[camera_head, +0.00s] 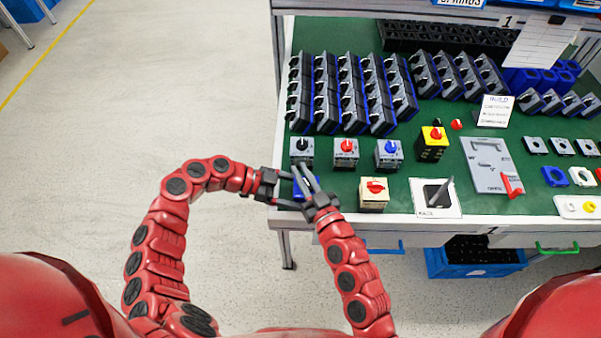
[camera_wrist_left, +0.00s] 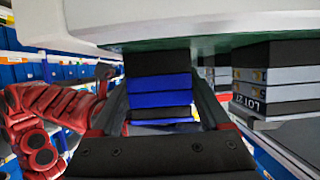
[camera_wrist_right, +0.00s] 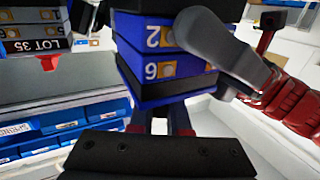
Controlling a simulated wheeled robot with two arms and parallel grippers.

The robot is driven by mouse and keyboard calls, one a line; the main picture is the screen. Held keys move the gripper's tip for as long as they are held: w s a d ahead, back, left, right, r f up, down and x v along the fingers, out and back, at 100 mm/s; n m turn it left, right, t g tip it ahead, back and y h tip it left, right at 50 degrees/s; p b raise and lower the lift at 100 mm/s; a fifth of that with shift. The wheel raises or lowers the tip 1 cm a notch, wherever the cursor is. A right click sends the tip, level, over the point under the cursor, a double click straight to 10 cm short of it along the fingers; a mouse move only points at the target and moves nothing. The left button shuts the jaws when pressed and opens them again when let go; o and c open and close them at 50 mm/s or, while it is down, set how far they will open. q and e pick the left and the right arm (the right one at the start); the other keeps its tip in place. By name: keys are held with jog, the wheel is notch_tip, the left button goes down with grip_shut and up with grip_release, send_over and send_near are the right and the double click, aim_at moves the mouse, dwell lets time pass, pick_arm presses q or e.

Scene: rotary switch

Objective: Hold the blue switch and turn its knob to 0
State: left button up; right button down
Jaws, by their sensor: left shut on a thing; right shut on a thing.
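The blue switch (camera_head: 305,187) is at the left front corner of the green bench, partly covered by my grippers. My left gripper (camera_head: 284,189) comes in from the left and is shut on it. In the left wrist view the blue and black body of the switch (camera_wrist_left: 160,92) sits between the fingers. My right gripper (camera_head: 307,182) reaches up from below and is also shut on the switch. In the right wrist view the blue body (camera_wrist_right: 165,68) shows a 2 and a 6, with a grey part across its right side. I cannot make out the knob or its setting.
Grey switches with black (camera_head: 302,147), red (camera_head: 345,148) and blue (camera_head: 389,150) knobs stand just behind. A cream box with a red knob (camera_head: 374,190) stands close at right. Rows of switches (camera_head: 350,95) fill the back. The floor at left is clear.

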jog(key=m+h, duration=0.1)
jog(key=h, duration=0.1)
jog(key=m+t+h, duration=0.1)
jog(key=h, duration=0.1)
jog(key=d+m+t+h, duration=0.1)
jog(key=m+h, duration=0.1)
jog(key=shift+w, duration=0.2)
jog(key=shift+d+m+h, duration=0.1)
jog(key=shift+m+h, duration=0.5)
jog(key=shift+h, duration=0.3)
jog(key=shift+r, duration=0.1)
jog(key=c, duration=0.9)
grip_release()
